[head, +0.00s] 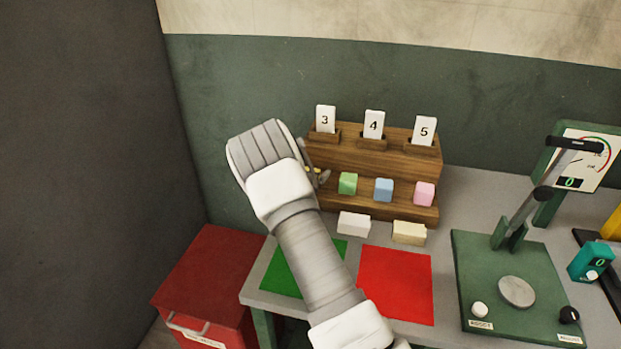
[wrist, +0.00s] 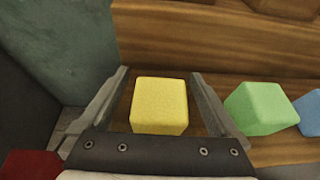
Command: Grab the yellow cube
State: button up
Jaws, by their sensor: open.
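The yellow cube (wrist: 159,104) sits on the wooden stand's lower step in the wrist view, between the two open fingers of my gripper (wrist: 160,108). Dark gaps show between the cube and each finger. In the head view my gripper (head: 318,174) is at the left end of the stand, and my arm hides most of the cube; only small bits of yellow (head: 316,170) show by the fingers.
The wooden stand (head: 385,160) holds a green cube (head: 348,183), a blue cube (head: 383,189) and a pink cube (head: 424,194) to the right. White (head: 354,224) and cream (head: 409,232) blocks lie in front. A press (head: 515,285) stands at right.

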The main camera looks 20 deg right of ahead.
jog(key=shift+w+d, duration=0.1)
jog(key=c, duration=1.4)
jog(key=shift+r, duration=0.1)
